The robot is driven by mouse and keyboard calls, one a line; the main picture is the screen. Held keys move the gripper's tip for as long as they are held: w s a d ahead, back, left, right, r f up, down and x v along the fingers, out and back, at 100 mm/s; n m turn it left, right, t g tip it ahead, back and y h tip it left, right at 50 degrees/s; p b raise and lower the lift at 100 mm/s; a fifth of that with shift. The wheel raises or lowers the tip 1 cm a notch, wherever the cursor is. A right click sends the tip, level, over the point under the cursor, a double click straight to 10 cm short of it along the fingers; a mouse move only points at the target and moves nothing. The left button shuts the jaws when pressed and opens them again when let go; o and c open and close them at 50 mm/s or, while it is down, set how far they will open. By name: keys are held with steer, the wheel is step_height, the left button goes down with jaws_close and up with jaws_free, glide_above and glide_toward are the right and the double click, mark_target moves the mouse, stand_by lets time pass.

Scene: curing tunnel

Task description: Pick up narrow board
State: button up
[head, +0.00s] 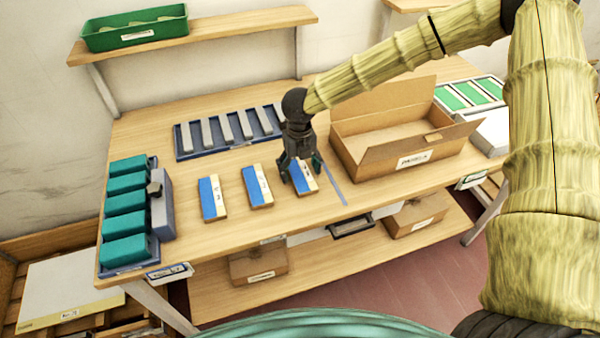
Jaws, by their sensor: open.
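My gripper (302,177) is open and points down at the third of three small blue, white and tan blocks (304,186) in a row on the wooden table (330,222). Its fingers hide part of that block, and I cannot tell whether they touch it. The other two blocks, a middle one (257,186) and a left one (212,199), lie clear to the left. Several narrow grey bars (226,127) lie in a blue tray (182,151) behind. No label readable here tells which piece is the narrow board. A thin blue-grey strip (334,184) lies just right of my gripper.
An open cardboard box (375,170) stands close to the right of my gripper. Teal blocks (126,226) and a grey holder (163,212) stand at the left edge. A green bin (135,30) is on the shelf above. A tray with green panels (463,96) is at far right.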

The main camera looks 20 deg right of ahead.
steer(key=shift+s+r, duration=0.15)
steer(key=shift+s, duration=0.05)
steer(key=shift+w, duration=0.1)
steer(key=c, duration=0.9)
steer(key=shift+c, duration=1.1)
